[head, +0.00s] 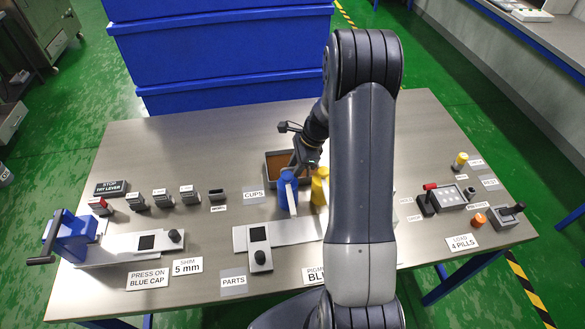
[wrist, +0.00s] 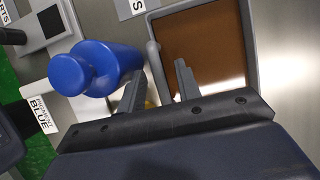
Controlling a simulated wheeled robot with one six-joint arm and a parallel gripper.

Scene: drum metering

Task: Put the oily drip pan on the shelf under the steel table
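The drip pan (head: 267,168) is a grey rectangular tray with a brown layer inside. In the head view my gripper (head: 300,168) is at the pan's near right side. The shelf under the table is hidden.
A blue bottle (head: 287,190) stands close beside my gripper and also shows in the wrist view (wrist: 95,68). A yellow bottle (head: 320,187) is just right of it. Blue crates (head: 220,50) are stacked behind the table. Labelled fixtures line the front; the back left tabletop is clear.

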